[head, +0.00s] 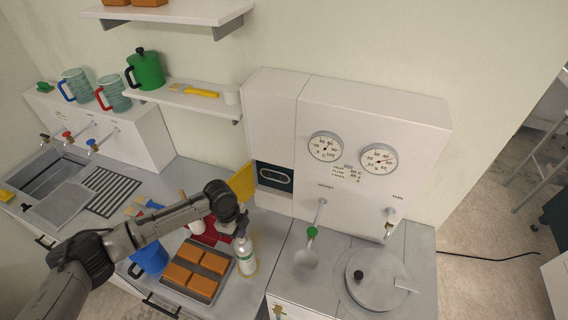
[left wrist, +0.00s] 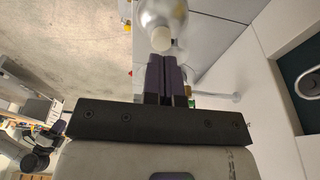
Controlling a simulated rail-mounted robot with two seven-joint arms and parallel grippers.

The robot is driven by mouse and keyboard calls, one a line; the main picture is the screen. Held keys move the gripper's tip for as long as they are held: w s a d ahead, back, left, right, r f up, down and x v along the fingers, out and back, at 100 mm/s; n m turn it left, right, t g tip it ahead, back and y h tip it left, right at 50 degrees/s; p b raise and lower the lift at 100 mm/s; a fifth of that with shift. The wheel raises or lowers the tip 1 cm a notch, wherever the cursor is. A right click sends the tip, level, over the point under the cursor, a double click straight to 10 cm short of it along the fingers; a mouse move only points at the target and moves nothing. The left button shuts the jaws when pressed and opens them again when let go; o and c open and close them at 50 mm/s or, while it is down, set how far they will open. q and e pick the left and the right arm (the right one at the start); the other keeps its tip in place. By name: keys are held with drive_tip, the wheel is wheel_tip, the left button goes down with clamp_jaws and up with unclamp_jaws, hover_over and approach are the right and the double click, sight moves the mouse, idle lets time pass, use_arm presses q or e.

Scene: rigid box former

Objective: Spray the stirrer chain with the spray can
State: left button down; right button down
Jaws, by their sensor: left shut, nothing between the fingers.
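A dark recess with a pale oval link shape (head: 274,175) shows in the white machine; I cannot tell if this is the stirrer chain.
Shelves (head: 190,102) overhang the back.

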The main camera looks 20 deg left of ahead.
use_arm(q)
drive_tip(key=shift+f, duration=0.2)
idle(0.3)
drive_tip(key=shift+f, duration=0.3)
drive_tip(key=shift+f+b, duration=0.55)
drive_tip(key=shift+f, duration=0.25)
drive_tip(key=shift+r, duration=0.25)
wheel_tip(320, 180, up, 2)
drive_tip(key=p, duration=0.2)
drive_tip(key=shift+r+p, duration=0.1)
drive_tip(key=shift+p, duration=0.25)
